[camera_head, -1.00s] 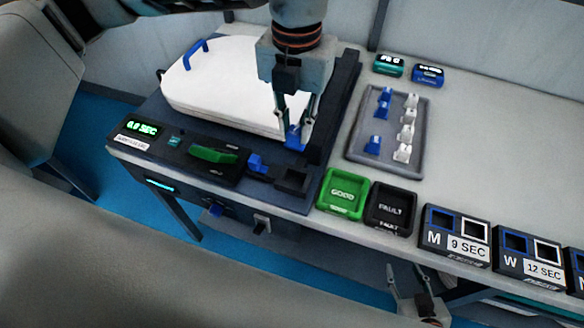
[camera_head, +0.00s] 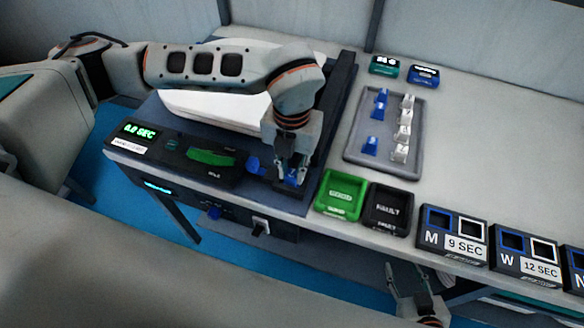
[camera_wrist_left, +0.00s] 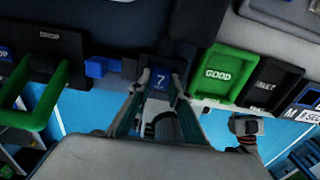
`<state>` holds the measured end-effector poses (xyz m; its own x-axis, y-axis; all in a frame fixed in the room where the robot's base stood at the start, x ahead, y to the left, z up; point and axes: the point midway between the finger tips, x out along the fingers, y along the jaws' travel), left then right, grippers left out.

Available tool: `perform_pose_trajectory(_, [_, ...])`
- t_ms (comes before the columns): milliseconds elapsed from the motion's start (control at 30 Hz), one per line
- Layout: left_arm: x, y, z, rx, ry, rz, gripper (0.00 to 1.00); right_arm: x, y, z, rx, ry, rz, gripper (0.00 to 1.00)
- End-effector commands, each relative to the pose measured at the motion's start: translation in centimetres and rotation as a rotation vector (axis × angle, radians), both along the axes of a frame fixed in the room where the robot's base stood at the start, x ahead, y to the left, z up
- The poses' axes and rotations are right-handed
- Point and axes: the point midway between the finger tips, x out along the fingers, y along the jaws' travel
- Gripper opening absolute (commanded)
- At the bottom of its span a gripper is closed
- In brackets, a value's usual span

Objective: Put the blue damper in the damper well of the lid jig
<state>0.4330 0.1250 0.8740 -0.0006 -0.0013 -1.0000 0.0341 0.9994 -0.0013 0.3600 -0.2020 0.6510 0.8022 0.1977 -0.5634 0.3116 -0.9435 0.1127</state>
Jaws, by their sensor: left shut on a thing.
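The lid jig (camera_head: 240,189) is a dark base with a white lid (camera_head: 215,106) on it. A dark block at its front right corner, beside a blue piece (camera_head: 256,166), is largely covered by my left gripper (camera_head: 291,176). That gripper is shut on a blue damper (camera_head: 292,180), marked 7 in the left wrist view (camera_wrist_left: 161,82). The damper is over or at the dark block; I cannot tell whether it is inside the well. My right gripper (camera_head: 412,286) is open and empty, below the table's front edge.
A green GOOD tray (camera_head: 340,207) and a black FAULT tray (camera_head: 388,222) stand just right of the jig. Behind them a grey tray (camera_head: 382,165) holds several blue and white dampers. A dark upright rail (camera_head: 338,105) runs along the jig's right side.

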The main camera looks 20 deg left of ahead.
Motion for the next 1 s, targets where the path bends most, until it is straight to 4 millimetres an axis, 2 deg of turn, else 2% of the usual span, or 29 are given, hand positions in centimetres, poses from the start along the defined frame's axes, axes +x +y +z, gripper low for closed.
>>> perform_pose_trajectory(267, [0.0,0.0,-0.2,0.000,0.000,0.000,0.00,0.0,0.0,-0.3,-0.001,0.002,0.000,0.40])
perform_pose_trajectory(300, [0.0,0.0,-0.3,0.000,0.000,0.000,0.21,-0.1,0.0,-0.3,0.000,0.002,0.001,0.40])
perform_pose_trajectory(367, [0.0,0.0,-0.2,0.000,0.000,0.000,0.36,-0.1,0.0,-0.3,0.000,0.003,0.000,0.40])
perform_pose_trajectory(767, [0.0,0.0,0.2,0.000,-0.001,0.000,0.36,-0.1,0.0,-0.1,0.000,0.002,0.001,0.40])
perform_pose_trajectory(867, [0.1,0.0,1.0,-0.001,-0.003,0.000,0.36,-0.1,0.0,-0.2,0.000,0.002,0.001,0.40])
perform_pose_trajectory(1000, [0.2,0.0,3.5,0.000,-0.006,0.000,0.36,-0.1,0.0,-0.3,0.000,0.003,0.000,0.40])
